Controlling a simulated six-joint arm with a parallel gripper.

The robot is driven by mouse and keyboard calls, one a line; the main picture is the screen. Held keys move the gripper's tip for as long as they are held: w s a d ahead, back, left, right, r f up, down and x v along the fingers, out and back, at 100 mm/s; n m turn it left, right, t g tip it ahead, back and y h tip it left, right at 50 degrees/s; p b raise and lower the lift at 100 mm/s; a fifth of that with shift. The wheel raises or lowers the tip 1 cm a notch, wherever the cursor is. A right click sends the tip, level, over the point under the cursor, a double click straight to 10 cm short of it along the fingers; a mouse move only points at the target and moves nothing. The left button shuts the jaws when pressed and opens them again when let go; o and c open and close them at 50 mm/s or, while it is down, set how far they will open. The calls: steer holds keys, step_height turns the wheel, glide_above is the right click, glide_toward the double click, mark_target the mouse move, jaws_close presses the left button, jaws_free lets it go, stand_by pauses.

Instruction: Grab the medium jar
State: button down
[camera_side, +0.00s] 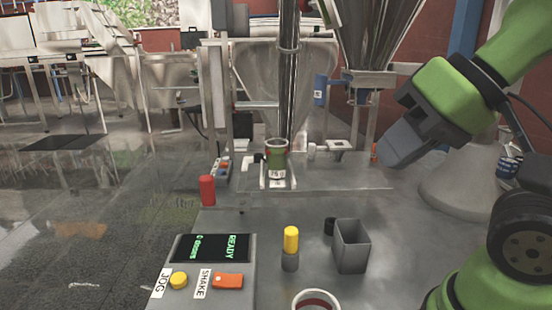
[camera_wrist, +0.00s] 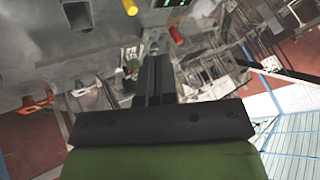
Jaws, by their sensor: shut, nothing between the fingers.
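A green jar (camera_side: 277,154) with an open top and a small white label below it stands upright under the filler's steel tube in the side view. A round open container (camera_side: 316,301) with a white rim and reddish inside is cut off by the bottom edge. Which of them is the medium jar, I cannot tell. My gripper (camera_side: 392,160) is at the right, above the bench and clear of both, pointing down and left. In the wrist view its dark fingers (camera_wrist: 155,72) are together with nothing held.
A grey square bin (camera_side: 352,247), a yellow-topped cylinder (camera_side: 291,243) and a red cylinder (camera_side: 207,191) stand on the bench. A control panel (camera_side: 212,249) reads READY, with JOG and SHAKE buttons. A hopper (camera_side: 372,35) rises behind. The bench between jar and bin is mostly clear.

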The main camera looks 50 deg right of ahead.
steer(key=shift+c, duration=0.5)
jaws_free()
steer(key=w+d+r+h, duration=0.1)
steer(key=w+d+r, duration=0.2)
steer(key=w, duration=0.7)
steer(key=g+h, duration=0.1)
steer(key=h, duration=0.2)
glide_toward(280, 145)
steer(key=s+a+r, duration=0.1)
steer(key=a, duration=0.2)
steer(key=shift+m+g, duration=0.3)
steer(key=w+d+f, duration=0.1)
steer(key=f, duration=0.1)
steer(key=w+d+f, duration=0.3)
steer(key=f, duration=0.2)
steer(key=shift+w+d+f, duration=0.1)
steer(key=shift+w+d, duration=0.1)
steer(key=shift+d, duration=0.05)
steer(key=shift+x, duration=2.85)
